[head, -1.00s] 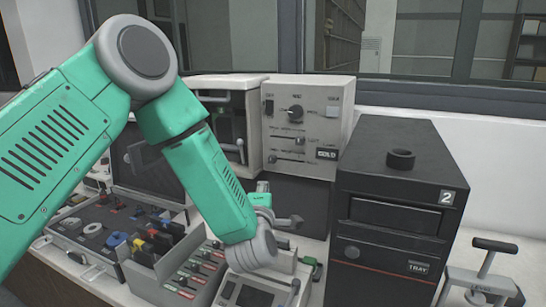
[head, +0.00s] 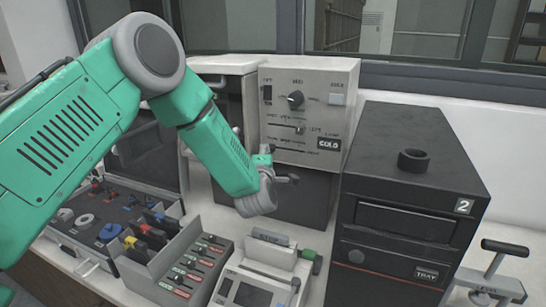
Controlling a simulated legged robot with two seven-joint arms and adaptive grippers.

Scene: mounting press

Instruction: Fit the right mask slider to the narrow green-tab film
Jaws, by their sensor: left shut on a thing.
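My left gripper (head: 283,172) is in front of the dark base below the grey control box (head: 310,115). The wrist hides most of its fingers. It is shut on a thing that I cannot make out. A rack (head: 165,283) holds several dark sliders with red and green labels (head: 190,265). Behind it stand several dark pieces with coloured tabs (head: 150,230). A pale device (head: 232,272) with a small screen stands right of the rack, with a green part (head: 311,256) at its right side. I cannot tell which piece is the narrow film. My right gripper is not in view.
A black unit marked 2 (head: 400,200), with a tray front, stands on the right. A lever press (head: 492,280) is at the far right. An open case (head: 85,235) with small parts lies on the left. The bench between the rack and the control box is clear.

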